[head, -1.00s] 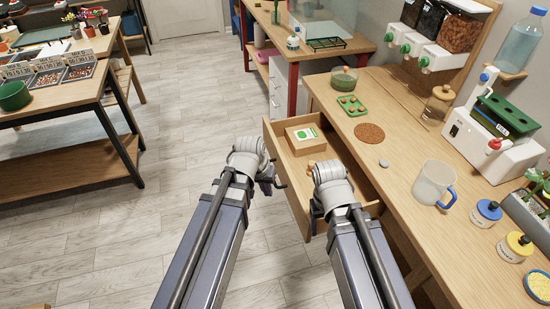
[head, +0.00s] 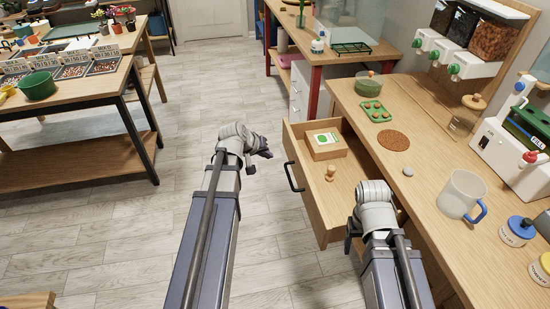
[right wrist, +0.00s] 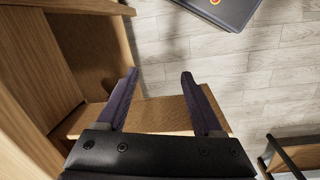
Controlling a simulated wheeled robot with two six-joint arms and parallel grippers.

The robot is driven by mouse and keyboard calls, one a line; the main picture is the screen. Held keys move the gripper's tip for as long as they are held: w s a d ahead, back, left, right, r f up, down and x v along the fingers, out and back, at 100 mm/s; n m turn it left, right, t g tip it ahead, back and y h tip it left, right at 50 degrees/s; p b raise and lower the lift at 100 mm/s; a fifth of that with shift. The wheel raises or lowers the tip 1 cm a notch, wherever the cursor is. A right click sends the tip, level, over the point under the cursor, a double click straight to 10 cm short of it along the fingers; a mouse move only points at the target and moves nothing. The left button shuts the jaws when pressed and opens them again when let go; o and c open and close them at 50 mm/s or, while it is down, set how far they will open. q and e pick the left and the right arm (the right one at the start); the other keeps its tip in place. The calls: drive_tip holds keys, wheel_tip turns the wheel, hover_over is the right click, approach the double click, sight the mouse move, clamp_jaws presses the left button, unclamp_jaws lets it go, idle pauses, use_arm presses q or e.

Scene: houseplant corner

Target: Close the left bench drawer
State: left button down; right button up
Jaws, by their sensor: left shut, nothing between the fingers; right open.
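The left bench drawer (head: 338,198) is pulled out of the wooden bench, with its black handle (head: 292,177) on the front. Inside lie a small wooden box (head: 325,151) with a green-and-white label and a small wooden knob-like piece (head: 330,172). My left gripper (head: 265,149) is shut and empty, in the air left of the drawer front and apart from the handle. My right gripper (head: 352,238) is by the drawer's near side, partly hidden behind its own wrist. In the right wrist view the right gripper (right wrist: 160,85) is open, with wooden panels close below it.
The bench top (head: 400,180) holds a green tray (head: 375,111), a brown round mat (head: 393,140) and a clear mug (head: 461,194). A table (head: 60,108) with seed trays stands at the left. The floor (head: 110,230) left of the drawer is clear.

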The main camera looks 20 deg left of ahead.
use_arm(q)
drive_tip(key=w+d+f+b, duration=0.4)
drive_tip(key=w+f+b, duration=0.2)
drive_tip(key=w, duration=0.1)
drive_tip(key=shift+d+f, duration=0.35)
drive_tip(key=shift+d, duration=0.05)
use_arm(e)
wheel_tip(320, 180, down, 7)
drive_tip(key=shift+r, duration=0.15)
use_arm(q)
drive_tip(key=shift+w, duration=0.15)
